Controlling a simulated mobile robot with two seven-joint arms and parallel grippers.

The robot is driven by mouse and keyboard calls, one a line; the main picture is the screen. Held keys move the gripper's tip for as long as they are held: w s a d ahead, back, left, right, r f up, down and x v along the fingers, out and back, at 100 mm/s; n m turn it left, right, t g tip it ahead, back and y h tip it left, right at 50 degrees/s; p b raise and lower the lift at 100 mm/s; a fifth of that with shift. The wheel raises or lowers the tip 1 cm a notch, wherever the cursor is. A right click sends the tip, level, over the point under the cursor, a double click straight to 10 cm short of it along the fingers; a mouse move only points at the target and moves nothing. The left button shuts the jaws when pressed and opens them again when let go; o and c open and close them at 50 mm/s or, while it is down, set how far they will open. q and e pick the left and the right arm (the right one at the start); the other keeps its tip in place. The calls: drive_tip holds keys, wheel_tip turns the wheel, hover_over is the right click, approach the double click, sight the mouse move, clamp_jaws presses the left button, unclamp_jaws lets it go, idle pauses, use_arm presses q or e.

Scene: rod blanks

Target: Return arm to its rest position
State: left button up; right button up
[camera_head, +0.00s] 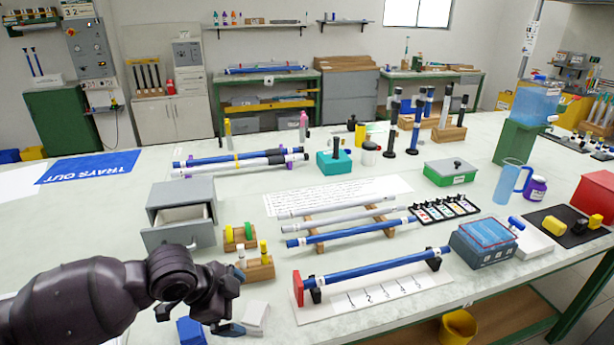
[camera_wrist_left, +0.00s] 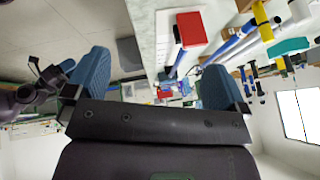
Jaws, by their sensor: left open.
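My left arm (camera_head: 90,300) reaches in from the lower left in the head view. My right gripper does not show in the head view.
Near the left gripper are a grey drawer box (camera_head: 180,232), a wooden block with coloured pegs (camera_head: 256,268) and a blue rod (camera_head: 375,265) on supports with a red end plate (camera_head: 298,288). More rods (camera_head: 345,232) lie on a wooden rack. The pale tabletop (camera_head: 120,215) is clear at left.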

use_arm(q)
drive_tip(key=w+d+r+n+t+h, duration=0.3)
drive_tip(key=w+r+n+t, duration=0.1)
drive_tip(key=t, duration=0.2)
drive_tip(key=s+a+f+n+t+y, duration=0.5)
drive_tip(key=s+a+f+n, duration=0.25)
drive_tip(key=a+f, duration=0.3)
drive_tip(key=s+a+f+n+g+y, duration=0.1)
drive_tip(key=s+a+f+n, duration=0.1)
drive_tip(key=s+f, duration=0.3)
drive_tip(key=s+a+f+n+g+y, duration=0.2)
drive_tip(key=s+a+f, duration=0.2)
drive_tip(key=s, duration=0.6)
drive_tip(key=shift+f+n, duration=0.35)
drive_tip(key=shift+f, duration=0.55)
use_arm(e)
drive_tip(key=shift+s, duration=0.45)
use_arm(q)
drive_tip(key=shift+s+a, duration=0.1)
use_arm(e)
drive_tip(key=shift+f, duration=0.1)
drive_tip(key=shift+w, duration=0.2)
